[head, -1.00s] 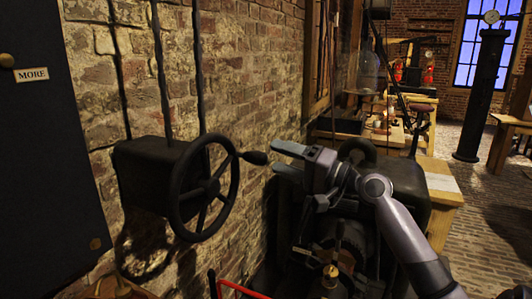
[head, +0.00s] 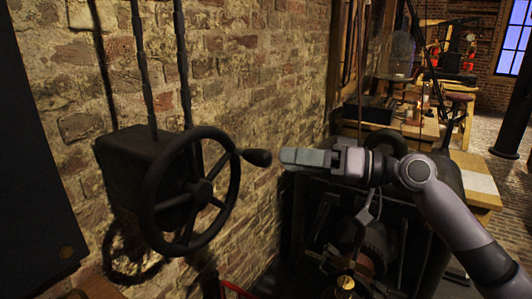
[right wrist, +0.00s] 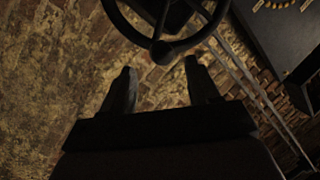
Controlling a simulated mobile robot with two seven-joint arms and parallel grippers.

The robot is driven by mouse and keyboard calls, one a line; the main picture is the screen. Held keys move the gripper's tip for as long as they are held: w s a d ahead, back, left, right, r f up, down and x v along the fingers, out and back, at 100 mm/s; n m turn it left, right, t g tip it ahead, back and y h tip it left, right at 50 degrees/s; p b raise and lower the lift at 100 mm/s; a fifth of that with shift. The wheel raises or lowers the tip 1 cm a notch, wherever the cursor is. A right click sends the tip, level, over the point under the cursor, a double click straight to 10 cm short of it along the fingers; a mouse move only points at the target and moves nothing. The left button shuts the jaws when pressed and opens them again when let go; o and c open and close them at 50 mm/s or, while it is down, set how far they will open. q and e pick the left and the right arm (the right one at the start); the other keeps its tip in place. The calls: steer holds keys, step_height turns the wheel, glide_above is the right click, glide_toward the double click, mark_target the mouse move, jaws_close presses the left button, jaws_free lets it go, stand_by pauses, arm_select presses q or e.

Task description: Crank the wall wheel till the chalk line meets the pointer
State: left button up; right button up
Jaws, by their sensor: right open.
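The dark spoked wall wheel (head: 201,191) stands out from a dark box (head: 122,170) on the brick wall. Its crank handle (head: 257,157) sticks out from the right side of the rim. My right gripper (head: 284,158) is just right of the handle, pointing at it, with a small gap. In the right wrist view the fingers (right wrist: 160,68) are open and empty. The wheel's rim (right wrist: 201,36) shows above them there, and the handle's round end (right wrist: 160,53) sits about between and beyond the fingertips. I cannot make out a chalk line or pointer. My left gripper is not in view.
A dark machine (head: 420,180) stands on the floor below and behind my right arm. A dark panel (head: 35,170) is at the left. A wooden bench (head: 480,195) is at the back right. The wall between wheel and machine is bare.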

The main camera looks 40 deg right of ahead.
mark_target(259, 157)
steer(key=shift+p+x, duration=1.45)
steer(key=shift+x, duration=2.15)
steer(key=shift+s+a, duration=0.1)
jaws_close()
